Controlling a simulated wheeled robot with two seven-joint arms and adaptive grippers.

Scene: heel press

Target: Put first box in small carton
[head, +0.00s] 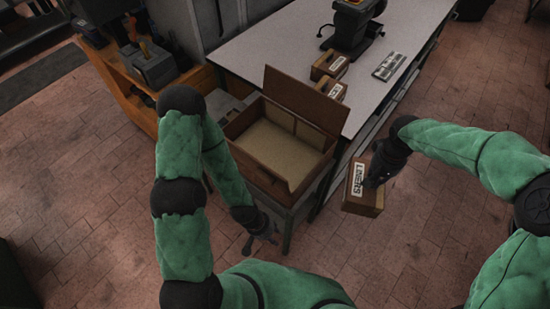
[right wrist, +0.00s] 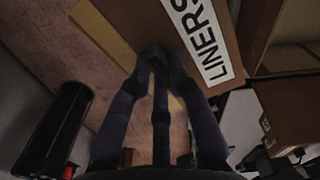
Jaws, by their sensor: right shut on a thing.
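A brown box labelled LINERS (head: 357,198) is held off the table, over the floor, right of the open carton. My right gripper (head: 376,176) is shut on its upper side. In the right wrist view the fingers (right wrist: 160,65) press against the box (right wrist: 170,20) beside its white label. The open carton (head: 240,158) stands on a low stand at the centre, its lid raised at the back; its visible inside looks empty. My left gripper (head: 262,242) is open and empty, low in front of the carton's stand.
Two more brown boxes stand on the long light table: one farther back (head: 330,64) and one nearer (head: 331,86), partly behind the carton's lid. A metal plate (head: 389,64) and a dark machine (head: 350,28) are there too. An orange-brown wooden bench (head: 125,100) stands left of the carton.

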